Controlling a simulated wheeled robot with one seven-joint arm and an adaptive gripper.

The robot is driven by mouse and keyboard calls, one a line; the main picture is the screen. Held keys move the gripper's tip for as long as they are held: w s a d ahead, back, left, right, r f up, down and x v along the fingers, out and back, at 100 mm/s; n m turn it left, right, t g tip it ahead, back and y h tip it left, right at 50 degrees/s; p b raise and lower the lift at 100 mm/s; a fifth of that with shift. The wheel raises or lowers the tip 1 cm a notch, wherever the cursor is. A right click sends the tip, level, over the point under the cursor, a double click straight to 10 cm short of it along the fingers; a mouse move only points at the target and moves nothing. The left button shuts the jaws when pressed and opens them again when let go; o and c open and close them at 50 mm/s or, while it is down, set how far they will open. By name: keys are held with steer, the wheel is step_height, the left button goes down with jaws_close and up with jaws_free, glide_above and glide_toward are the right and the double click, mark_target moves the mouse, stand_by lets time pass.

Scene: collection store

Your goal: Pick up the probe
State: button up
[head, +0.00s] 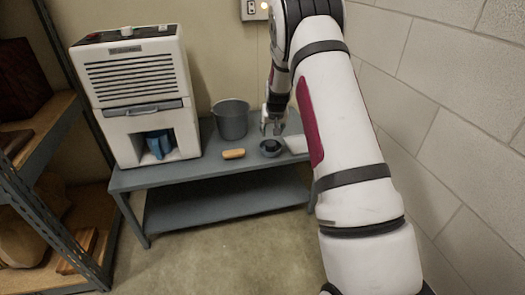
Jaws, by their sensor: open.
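I cannot make out a thing that is clearly the probe. A small tan, oblong object (233,154) lies on the grey bench (190,172) near its front edge. A small dark round bowl (270,149) stands to its right; what is inside it is too small to tell. My gripper (272,130) points down, just above and behind the bowl as seen from the head, with its fingers apart. I see nothing between them. My arm hides part of the bench's right end.
A white louvred appliance (136,75) with a blue container (158,144) in its opening stands at the bench's left. A grey bucket (231,119) stands behind the tan object. A flat white item (296,144) lies right of the bowl. Shelving (40,205) is at left, a block wall (445,95) at right.

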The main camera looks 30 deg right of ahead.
steer(key=b, duration=0.2)
glide_above(271, 143)
steer(key=s+a, duration=0.2)
steer(key=s, duration=0.1)
step_height(271, 143, down, 7)
steer(key=shift+f, duration=0.1)
steer(key=shift+d+b+x, duration=0.2)
steer(key=shift+b+x, duration=1.35)
steer(key=shift+x, duration=1.25)
steer(key=shift+w, duration=0.1)
steer(key=shift+r, duration=0.2)
steer(key=c, duration=0.9)
steer(key=shift+c, duration=0.2)
